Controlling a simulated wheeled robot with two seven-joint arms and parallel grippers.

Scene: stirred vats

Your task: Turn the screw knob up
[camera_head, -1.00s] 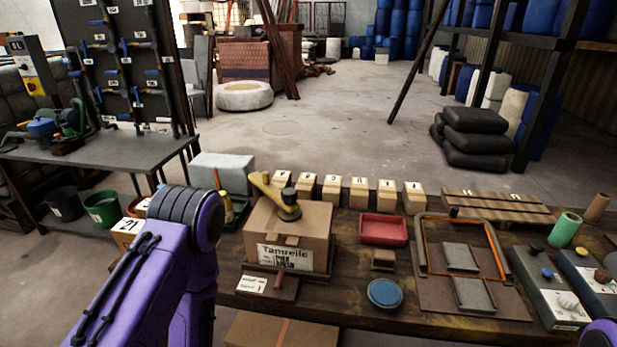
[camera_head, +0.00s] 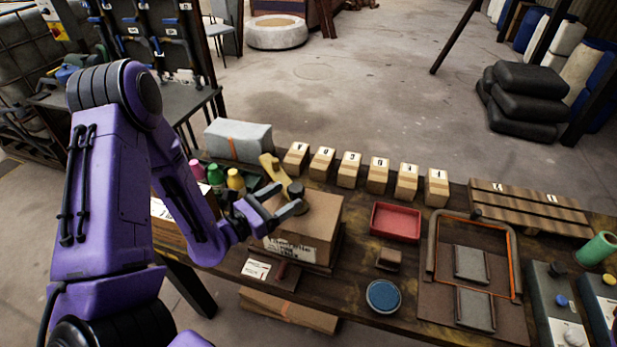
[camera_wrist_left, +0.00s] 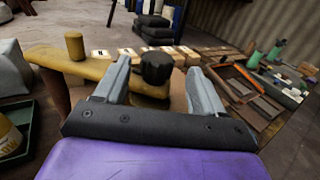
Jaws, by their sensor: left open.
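A black knob (camera_head: 295,189) sits on a yellow tool (camera_head: 269,166) that lies on top of a cardboard box (camera_head: 318,215). My left gripper (camera_head: 287,198) is open over the box, with its fingers reaching toward the knob from the left. In the left wrist view the black knob (camera_wrist_left: 157,67) shows between and just beyond the two grey fingers (camera_wrist_left: 158,75), with a gap on each side. The yellow tool's arm (camera_wrist_left: 70,62) runs off to the left there. The lower part of the tool is partly hidden by the gripper. My right gripper is out of view.
Small wooden blocks (camera_head: 349,170) with labels stand in a row behind the box. A red tray (camera_head: 396,222), a blue round lid (camera_head: 383,297) and a framed board (camera_head: 432,303) are to the right. Coloured bottles (camera_head: 234,180) stand left of the box, close to my arm.

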